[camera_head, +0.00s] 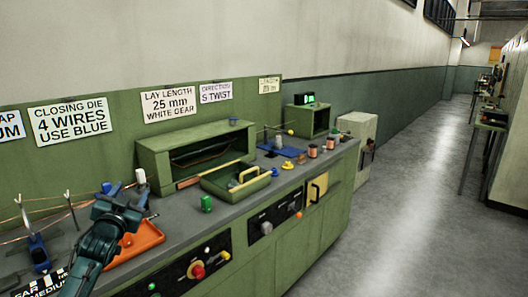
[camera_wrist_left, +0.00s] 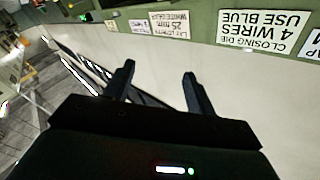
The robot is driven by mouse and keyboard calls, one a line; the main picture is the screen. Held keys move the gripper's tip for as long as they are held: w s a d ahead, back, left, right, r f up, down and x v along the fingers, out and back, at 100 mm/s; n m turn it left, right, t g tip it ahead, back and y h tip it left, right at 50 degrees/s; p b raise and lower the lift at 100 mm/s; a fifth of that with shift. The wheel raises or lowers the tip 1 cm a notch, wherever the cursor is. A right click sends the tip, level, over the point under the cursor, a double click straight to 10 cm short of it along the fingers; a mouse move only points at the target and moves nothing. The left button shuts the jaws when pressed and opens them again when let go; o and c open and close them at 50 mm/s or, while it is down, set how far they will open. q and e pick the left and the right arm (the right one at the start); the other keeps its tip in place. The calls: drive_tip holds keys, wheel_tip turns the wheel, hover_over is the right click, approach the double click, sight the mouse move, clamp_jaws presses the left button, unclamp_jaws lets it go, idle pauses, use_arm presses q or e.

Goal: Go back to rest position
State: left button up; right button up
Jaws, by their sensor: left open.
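My left gripper (camera_head: 127,192) is at the lower left of the head view, above the grey bench top (camera_head: 230,207) and next to an orange tray (camera_head: 147,238). In the left wrist view its two dark fingers (camera_wrist_left: 158,78) stand apart with nothing between them. That view looks toward the pale wall and the signs, which appear upside down. My right gripper is in neither view.
A green open box (camera_head: 160,150) and a green tray (camera_head: 225,192) sit on the bench. Wires and a blue stand (camera_head: 38,252) lie left of my arm. The grey aisle floor (camera_head: 420,220) is clear on the right.

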use_arm(q)
drive_tip(key=s+d+f+g+h, duration=0.1)
drive_tip(key=s+d+f+g, duration=0.1)
drive_tip(key=s+d+f, duration=0.4)
drive_tip(key=s+d+f+g+h, duration=0.1)
drive_tip(key=s+f, duration=0.3)
drive_tip(key=f, duration=0.5)
drive_tip(key=s+d+f+g+h, duration=0.1)
drive_tip(key=s+d+f+g, duration=0.1)
drive_tip(key=s+d+f, duration=0.4)
drive_tip(key=s+d+f+g+h, duration=0.1)
drive_tip(key=s+d+f, duration=0.3)
drive_tip(key=s, duration=0.7)
drive_tip(key=s+d+f+n+g+h, duration=0.1)
drive_tip(key=s+d+f, duration=0.3)
drive_tip(key=s, duration=0.8)
drive_tip(key=shift+s+f+g, duration=0.2)
drive_tip(key=shift+s+g, duration=0.05)
drive_tip(key=shift+g, duration=0.55)
